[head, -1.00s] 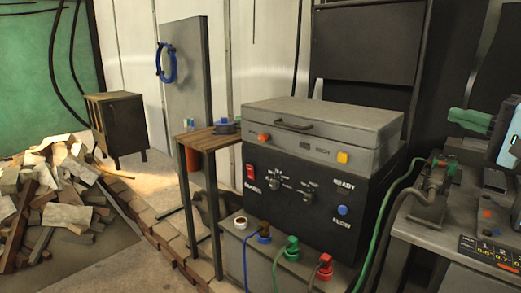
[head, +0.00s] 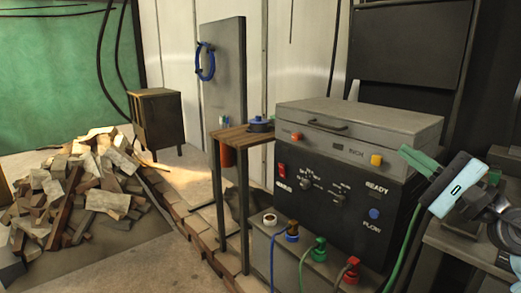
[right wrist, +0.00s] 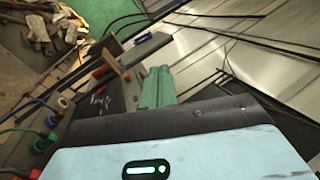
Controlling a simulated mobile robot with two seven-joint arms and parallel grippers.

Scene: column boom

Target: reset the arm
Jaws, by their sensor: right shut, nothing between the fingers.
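My right gripper (head: 417,160) shows at the right of the head view, with green fingers and a light blue body. Its fingers are closed together and hold nothing. They point up and left, in front of the right side of the black machine with a grey lid (head: 345,195) in the picture. The same green fingers show in the right wrist view (right wrist: 157,88), closed. My left gripper is in no view.
A small wooden table (head: 240,136) with a blue item stands left of the machine. Cables run from green and red plugs (head: 319,246) below it. A rubble pile (head: 80,185) and a dark cabinet (head: 156,118) lie farther left. Open floor lies in front of the rubble.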

